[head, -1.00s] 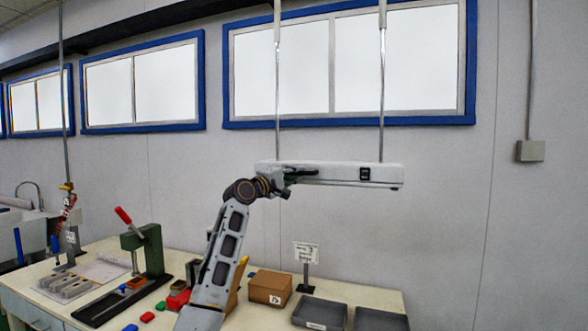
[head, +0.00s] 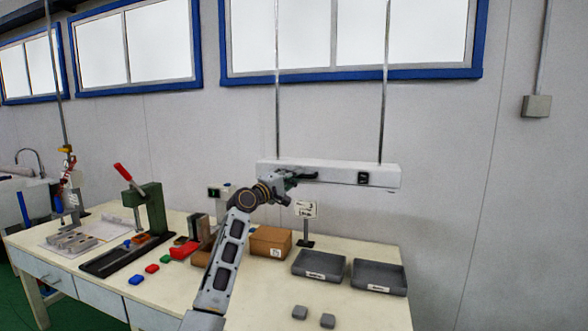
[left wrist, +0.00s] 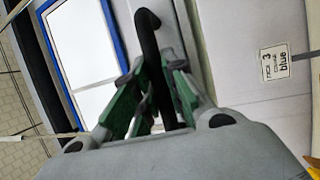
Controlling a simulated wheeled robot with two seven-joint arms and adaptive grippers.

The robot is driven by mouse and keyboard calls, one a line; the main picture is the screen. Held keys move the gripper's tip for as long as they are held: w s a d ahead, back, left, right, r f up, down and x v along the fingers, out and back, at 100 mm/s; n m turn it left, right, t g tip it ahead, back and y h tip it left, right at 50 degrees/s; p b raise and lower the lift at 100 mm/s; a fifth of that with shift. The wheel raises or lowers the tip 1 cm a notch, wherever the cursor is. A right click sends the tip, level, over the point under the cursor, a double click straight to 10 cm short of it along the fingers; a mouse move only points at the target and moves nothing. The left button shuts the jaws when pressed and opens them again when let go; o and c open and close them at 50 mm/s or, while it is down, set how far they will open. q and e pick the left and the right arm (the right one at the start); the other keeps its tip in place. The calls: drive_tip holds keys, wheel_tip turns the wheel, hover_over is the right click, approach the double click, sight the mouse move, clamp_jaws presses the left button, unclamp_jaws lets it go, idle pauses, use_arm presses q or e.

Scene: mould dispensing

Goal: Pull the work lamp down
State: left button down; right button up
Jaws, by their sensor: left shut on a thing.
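The work lamp (head: 340,174) is a long white bar hanging level from two thin rods above the workbench. A black handle sits on its front, left of the middle. My left gripper (head: 288,182) is at this handle, shut on it. In the left wrist view the green fingers (left wrist: 155,95) close around the black handle (left wrist: 150,45), whose hooked end sticks out past them. The lamp body fills part of the view behind the fingers. My right gripper is in neither view.
The workbench (head: 260,295) below carries a green press (head: 150,212) with a red lever, a cardboard box (head: 270,242), a small sign (head: 306,210), two grey trays (head: 319,266) and red, blue and grey pieces. Free air lies between lamp and bench.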

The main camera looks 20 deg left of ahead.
use_arm(q)
wheel_tip(320, 180, down, 8)
drive_tip(key=b, duration=0.3)
drive_tip(key=shift+r, duration=0.15)
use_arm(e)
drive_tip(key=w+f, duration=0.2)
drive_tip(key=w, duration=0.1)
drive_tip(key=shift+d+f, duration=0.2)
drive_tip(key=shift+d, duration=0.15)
use_arm(q)
drive_tip(key=shift+d, duration=0.1)
drive_tip(key=c, duration=1.6)
unclamp_jaws()
drive_tip(key=shift+o, duration=0.7)
drive_tip(key=shift+r, duration=0.1)
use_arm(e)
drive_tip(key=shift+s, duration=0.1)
use_arm(q)
drive_tip(key=v, duration=1.2)
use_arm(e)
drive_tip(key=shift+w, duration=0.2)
